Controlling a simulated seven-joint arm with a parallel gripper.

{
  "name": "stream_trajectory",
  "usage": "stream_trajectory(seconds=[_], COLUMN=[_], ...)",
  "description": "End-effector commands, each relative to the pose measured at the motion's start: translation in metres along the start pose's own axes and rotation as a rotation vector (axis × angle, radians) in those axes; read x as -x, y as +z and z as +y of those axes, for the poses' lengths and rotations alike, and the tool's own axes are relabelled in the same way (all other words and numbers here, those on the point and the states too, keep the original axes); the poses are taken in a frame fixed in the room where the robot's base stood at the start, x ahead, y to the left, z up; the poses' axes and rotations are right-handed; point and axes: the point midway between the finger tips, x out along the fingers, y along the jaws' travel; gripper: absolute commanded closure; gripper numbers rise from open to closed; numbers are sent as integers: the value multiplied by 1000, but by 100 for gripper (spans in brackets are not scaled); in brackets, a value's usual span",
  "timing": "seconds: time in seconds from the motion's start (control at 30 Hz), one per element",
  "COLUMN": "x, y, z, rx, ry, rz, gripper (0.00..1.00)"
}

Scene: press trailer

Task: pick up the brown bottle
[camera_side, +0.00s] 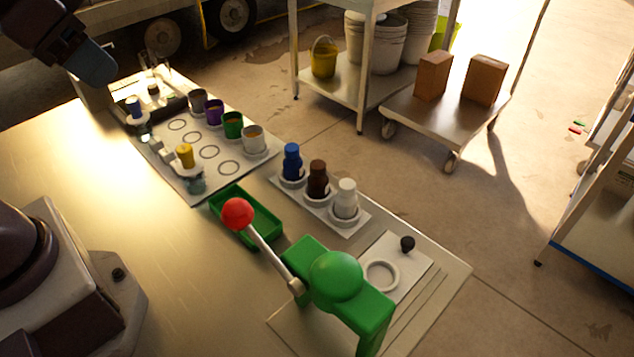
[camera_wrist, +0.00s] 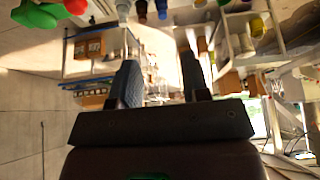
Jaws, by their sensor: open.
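The brown bottle (camera_side: 317,180) stands upright in the middle of a white three-place holder (camera_side: 325,208), between a blue bottle (camera_side: 291,162) and a white bottle (camera_side: 346,199). In the wrist view the brown bottle (camera_wrist: 142,9) is small at the top edge, with the white bottle (camera_wrist: 123,8) and the blue bottle (camera_wrist: 162,8) beside it. My gripper (camera_wrist: 158,68) is open, with nothing between its two dark fingers. In the side view my gripper (camera_side: 97,67) is partly in the top left corner, well away from the bottles.
A green press (camera_side: 350,290) with a red-ball lever (camera_side: 238,214) stands in front of the holder. A green tray (camera_side: 262,228) lies beside it. A white board (camera_side: 205,180) with several coloured cups is to the left.

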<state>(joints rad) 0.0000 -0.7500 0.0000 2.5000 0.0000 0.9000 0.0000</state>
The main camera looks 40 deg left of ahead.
Motion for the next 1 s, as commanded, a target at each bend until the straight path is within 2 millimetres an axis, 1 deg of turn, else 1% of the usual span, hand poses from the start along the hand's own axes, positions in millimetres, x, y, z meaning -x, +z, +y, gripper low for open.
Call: stream_trajectory(seconds=[0.2,0.27,0.3,0.33,0.57,0.67,0.77,0.83,0.97,1.0], x=[0,0,0,0,0,-2,-17,-29,-59,-69], y=[0,0,0,0,0,0,3,1,-11,-16], z=[0,0,0,0,0,5,15,23,40,45], rx=[0,0,0,0,0,-22,-65,-95,-135,-132], ry=[0,0,0,0,0,11,40,64,90,88], rz=[0,0,0,0,0,-10,-85,-151,-273,-302], gripper=[57,44,34,29,29,29,29,29,29,29])
